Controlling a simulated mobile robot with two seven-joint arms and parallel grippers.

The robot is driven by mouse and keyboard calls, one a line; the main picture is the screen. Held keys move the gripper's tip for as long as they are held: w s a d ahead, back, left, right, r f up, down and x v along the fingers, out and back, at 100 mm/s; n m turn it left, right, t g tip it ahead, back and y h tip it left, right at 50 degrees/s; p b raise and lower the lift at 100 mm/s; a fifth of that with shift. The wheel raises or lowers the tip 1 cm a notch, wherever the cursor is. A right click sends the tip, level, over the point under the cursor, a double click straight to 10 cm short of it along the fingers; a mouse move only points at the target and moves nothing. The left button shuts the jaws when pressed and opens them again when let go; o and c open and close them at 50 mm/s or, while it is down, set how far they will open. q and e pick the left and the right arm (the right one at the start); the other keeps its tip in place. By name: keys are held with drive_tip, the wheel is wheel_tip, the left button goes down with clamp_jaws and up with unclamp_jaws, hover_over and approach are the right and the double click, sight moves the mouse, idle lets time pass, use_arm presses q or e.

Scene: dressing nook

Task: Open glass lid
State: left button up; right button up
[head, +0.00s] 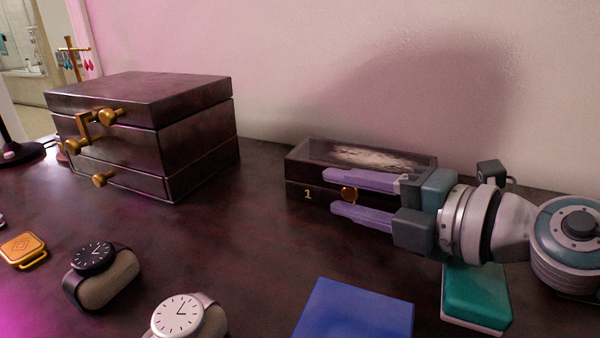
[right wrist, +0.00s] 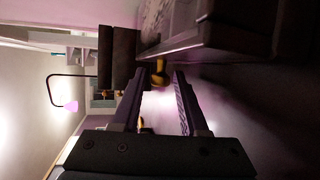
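A low dark box with a glass lid (head: 335,151) stands against the wall, right of centre in the head view. The lid looks closed. A round gold knob (head: 349,194) sits on its front, beside a gold number 1. My right gripper (head: 332,191) comes in from the right, with its two purple fingers spread in front of the box. The knob shows between the finger lines, and the gripper looks empty. In the right wrist view the gold knob (right wrist: 160,75) lies just beyond the open fingertips, near the box edge (right wrist: 190,45). My left gripper is not in view.
A large dark jewellery box (head: 140,130) with gold fittings stands at left. Two watches on cushions (head: 95,258) (head: 180,316), a gold tag (head: 22,249), a blue box (head: 355,312) and a teal box (head: 476,295) lie in front. The middle of the table is clear.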

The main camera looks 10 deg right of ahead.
clamp_jaws()
idle(1.1)
